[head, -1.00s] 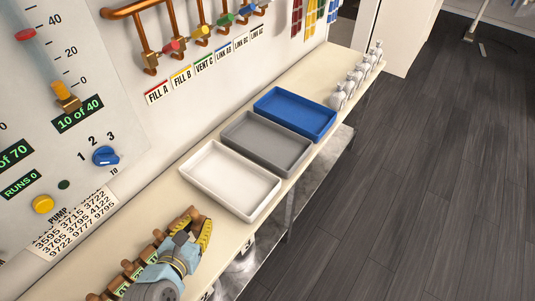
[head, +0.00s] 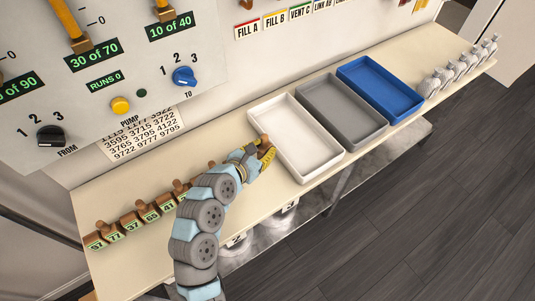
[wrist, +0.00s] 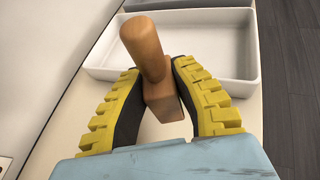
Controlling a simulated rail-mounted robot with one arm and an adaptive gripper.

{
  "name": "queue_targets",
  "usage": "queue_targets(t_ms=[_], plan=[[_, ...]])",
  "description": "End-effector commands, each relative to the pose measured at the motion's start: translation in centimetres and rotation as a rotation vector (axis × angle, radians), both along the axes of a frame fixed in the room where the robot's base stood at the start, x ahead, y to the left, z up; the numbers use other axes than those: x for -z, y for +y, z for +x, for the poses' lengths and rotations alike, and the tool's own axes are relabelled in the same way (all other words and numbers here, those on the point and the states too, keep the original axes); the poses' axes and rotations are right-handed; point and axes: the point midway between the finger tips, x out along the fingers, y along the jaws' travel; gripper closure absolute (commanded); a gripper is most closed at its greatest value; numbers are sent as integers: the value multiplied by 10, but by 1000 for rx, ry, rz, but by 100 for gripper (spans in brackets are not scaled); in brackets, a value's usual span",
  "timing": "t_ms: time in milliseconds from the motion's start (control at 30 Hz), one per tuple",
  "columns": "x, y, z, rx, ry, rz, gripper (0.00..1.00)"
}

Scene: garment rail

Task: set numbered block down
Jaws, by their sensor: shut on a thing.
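My gripper (head: 264,156) is shut on a wooden numbered block (wrist: 160,98), seen in the wrist view between the yellow fingers. The block has a rounded peg-like handle, which tilts up and to the left there. Its number does not show. In the head view the gripper is at the near left end of the white tray (head: 282,149), and only a little of the held block (head: 264,138) shows. The white tray also lies just beyond the block in the wrist view (wrist: 215,72). I cannot tell whether the block touches the counter.
Several numbered blocks (head: 131,223) stand in a row on the cream counter (head: 110,195), left of my gripper. A grey tray (head: 366,139) and a blue tray (head: 406,107) follow the white one. Grey weights (head: 450,75) stand at the far end. A control panel (head: 100,70) is on the wall.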

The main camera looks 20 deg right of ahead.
Motion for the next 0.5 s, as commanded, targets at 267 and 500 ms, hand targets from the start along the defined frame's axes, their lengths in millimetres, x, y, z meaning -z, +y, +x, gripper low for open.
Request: queue_targets(t_ms=[267, 500], plan=[[39, -13, 26, -1, 5, -3, 100], [52, -19, 36, 0, 4, -2, 100]])
